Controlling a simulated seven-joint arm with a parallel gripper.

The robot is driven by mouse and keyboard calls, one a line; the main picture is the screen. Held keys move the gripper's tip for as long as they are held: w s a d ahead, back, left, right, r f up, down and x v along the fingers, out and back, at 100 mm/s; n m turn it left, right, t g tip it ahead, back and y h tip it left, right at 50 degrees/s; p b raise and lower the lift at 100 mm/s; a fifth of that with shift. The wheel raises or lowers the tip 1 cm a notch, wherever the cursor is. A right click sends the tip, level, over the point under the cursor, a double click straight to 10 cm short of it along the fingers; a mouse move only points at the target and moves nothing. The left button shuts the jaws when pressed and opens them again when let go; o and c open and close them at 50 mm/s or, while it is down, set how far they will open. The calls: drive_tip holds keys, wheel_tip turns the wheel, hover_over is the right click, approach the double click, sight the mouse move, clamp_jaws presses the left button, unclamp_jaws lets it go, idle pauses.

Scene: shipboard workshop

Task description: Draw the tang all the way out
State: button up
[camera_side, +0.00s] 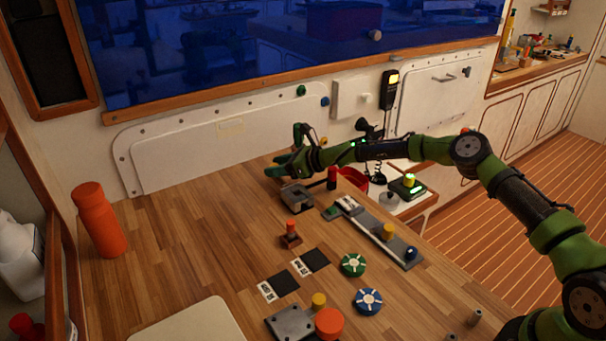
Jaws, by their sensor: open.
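A grey metal block (297,196) sits on the wooden bench, below and close to my gripper in the picture. A thin dark bar (317,183) runs from its right side toward an upright red-topped handle (332,177). This bar may be the tang; how far it sits inside the block cannot be made out. My gripper (281,167) is open, its green fingers pointing left, behind and above the block. It appears empty and apart from the handle.
A grey rail (372,232) with yellow and blue knobs lies to the right. A small red-topped post (290,235), green disc (353,265), blue disc (367,301) and grey plate (284,324) stand nearer. An orange bottle (101,222) stands left.

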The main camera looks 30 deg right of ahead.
drive_tip(key=shift+x, duration=0.75)
drive_tip(key=shift+c, duration=0.5)
drive_tip(key=c, duration=0.8)
drive_tip(key=shift+w, duration=0.1)
drive_tip(key=o, duration=0.9)
